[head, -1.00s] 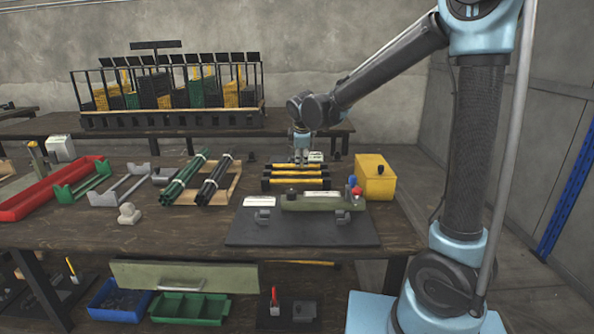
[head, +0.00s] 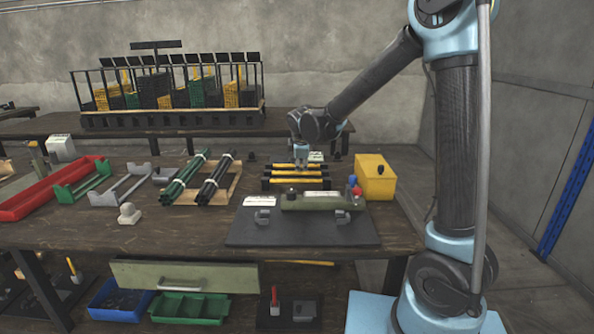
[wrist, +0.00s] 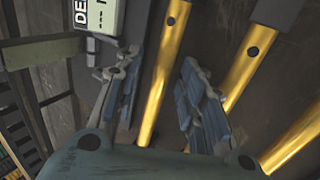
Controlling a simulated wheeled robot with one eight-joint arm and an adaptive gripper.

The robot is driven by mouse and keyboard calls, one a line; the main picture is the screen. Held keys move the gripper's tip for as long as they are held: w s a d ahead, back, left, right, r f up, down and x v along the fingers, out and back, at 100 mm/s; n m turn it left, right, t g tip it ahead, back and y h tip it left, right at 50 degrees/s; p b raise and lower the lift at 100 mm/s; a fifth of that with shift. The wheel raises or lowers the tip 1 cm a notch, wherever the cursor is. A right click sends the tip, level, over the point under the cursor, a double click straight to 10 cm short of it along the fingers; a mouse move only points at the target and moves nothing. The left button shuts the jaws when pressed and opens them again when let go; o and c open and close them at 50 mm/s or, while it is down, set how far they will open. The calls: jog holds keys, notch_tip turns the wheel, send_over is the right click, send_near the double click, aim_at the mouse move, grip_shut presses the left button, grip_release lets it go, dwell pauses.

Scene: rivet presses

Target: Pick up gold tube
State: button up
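Three gold tubes lie side by side, their ends in black holders (head: 266,184), on the bench in the head view. In the wrist view one gold tube (wrist: 163,75) runs between the two fingers of my gripper (wrist: 160,75). A second gold tube (wrist: 248,55) and a third gold tube (wrist: 296,142) lie to the right, outside the fingers. The fingers are apart, with a visible gap on both sides of the tube between them. In the head view my gripper (head: 301,162) points down over the tubes and hides part of them.
Black tubes (head: 216,178) and green tubes (head: 185,176) lie at the left. A white labelled box (wrist: 103,17) is near the left finger.

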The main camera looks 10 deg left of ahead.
grip_shut()
jog(key=shift+r, duration=0.1)
